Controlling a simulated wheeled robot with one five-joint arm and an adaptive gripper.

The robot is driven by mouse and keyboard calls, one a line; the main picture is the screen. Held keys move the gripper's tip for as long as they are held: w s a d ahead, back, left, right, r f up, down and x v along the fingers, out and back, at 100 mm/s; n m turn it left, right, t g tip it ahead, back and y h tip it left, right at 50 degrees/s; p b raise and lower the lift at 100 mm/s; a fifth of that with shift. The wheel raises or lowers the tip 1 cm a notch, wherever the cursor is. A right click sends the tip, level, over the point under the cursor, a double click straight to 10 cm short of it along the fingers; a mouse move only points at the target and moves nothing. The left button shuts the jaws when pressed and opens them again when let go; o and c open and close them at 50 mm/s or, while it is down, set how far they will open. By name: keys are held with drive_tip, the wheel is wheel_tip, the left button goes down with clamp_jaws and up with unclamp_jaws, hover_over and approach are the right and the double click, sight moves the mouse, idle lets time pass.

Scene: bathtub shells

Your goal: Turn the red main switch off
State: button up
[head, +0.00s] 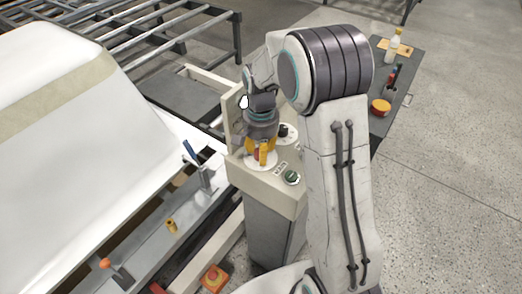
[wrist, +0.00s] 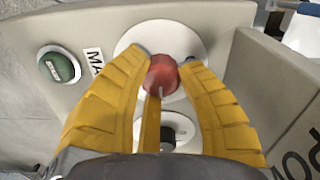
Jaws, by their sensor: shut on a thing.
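The red main switch (wrist: 162,76) is a red knob on a round white plate (wrist: 133,35) on the cream control box. My gripper (wrist: 164,60), with its ribbed yellow fingers, is shut on the knob, one finger on each side. A light mark shows on the knob's near side. In the head view my gripper (head: 262,154) points down at the box top, and only a little of the red switch (head: 257,154) shows between the fingers. The label beside the plate is partly hidden, with "MA" readable.
A green button (wrist: 59,66) sits left of the switch, and a black knob (wrist: 168,134) lies close beside it. The control box (head: 262,190) has a raised back panel. A white tub shell (head: 70,95) stands left; a side table (head: 401,75) stands right.

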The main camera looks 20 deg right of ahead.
drive_tip(key=shift+w, duration=0.15)
clamp_jaws()
drive_tip(key=shift+n, duration=1.5)
drive_tip(key=o, duration=1)
unclamp_jaws()
drive_tip(key=shift+w+f, duration=0.1)
drive_tip(key=shift+w, duration=0.05)
drive_tip(key=shift+o, duration=0.9)
drive_tip(key=shift+r, duration=0.2)
wheel_tip(320, 180, up, 12)
drive_tip(key=shift+f, duration=0.15)
